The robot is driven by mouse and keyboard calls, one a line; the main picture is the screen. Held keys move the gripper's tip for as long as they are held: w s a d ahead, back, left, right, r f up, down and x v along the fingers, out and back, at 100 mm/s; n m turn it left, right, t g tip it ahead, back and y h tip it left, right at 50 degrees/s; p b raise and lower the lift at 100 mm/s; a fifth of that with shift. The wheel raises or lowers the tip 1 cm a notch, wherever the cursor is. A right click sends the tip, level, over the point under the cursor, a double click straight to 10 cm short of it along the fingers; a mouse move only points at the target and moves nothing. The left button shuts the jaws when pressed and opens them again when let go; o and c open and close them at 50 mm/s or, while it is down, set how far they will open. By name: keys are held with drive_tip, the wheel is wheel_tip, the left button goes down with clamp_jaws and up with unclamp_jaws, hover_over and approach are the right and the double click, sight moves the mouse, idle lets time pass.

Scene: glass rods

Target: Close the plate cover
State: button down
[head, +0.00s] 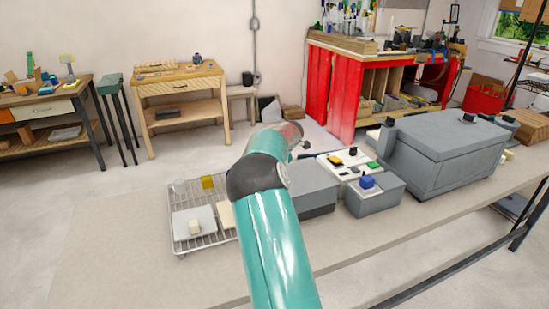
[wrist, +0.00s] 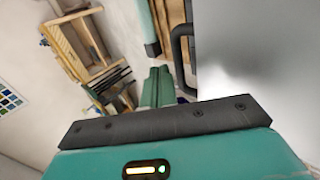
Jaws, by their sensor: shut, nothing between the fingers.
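My gripper (wrist: 157,86) shows in the wrist view as two green fingers pressed together, with nothing between them. In the head view my arm hides it. A broad, smooth grey panel (wrist: 255,60) fills the right of the wrist view, with a dark bar handle (wrist: 178,60) along its left edge. It may be the plate cover, but I cannot tell its angle. The fingers are just left of the panel and below the handle in the picture; contact is not clear. In the head view a low grey box (head: 316,187) stands partly hidden behind my arm.
On the bench (head: 120,245) stand a wire rack (head: 180,220) with pale plates, a button panel (head: 350,163), a small grey box with a blue knob (head: 367,181) and a large grey lidded box (head: 450,150). The bench's left part is clear.

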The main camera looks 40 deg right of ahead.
drive_tip(key=v, duration=1.2)
drive_tip(key=shift+s+r, duration=0.2)
drive_tip(key=shift+r, duration=0.05)
drive_tip(key=w+a+r+m+t+h, duration=0.15)
drive_tip(key=a+r+m+t, duration=0.35)
drive_tip(key=r, duration=0.6)
drive_tip(key=s+a+r+m+h, duration=0.3)
drive_tip(key=s+a+r+m, duration=0.1)
drive_tip(key=s+a+m, duration=0.25)
drive_tip(key=s+a+f+m+g+y, duration=0.1)
drive_tip(key=s+a+f+g+y, duration=0.2)
drive_tip(key=s+a, duration=1)
drive_tip(key=s+a+f+m+g+y, duration=0.2)
drive_tip(key=s+a+f+g+y, duration=0.2)
drive_tip(key=s+a+f, duration=0.6)
drive_tip(key=s+a, duration=0.3)
drive_tip(key=a, duration=0.4)
drive_tip(key=shift+s+a, duration=0.2)
drive_tip(key=shift+a, duration=0.2)
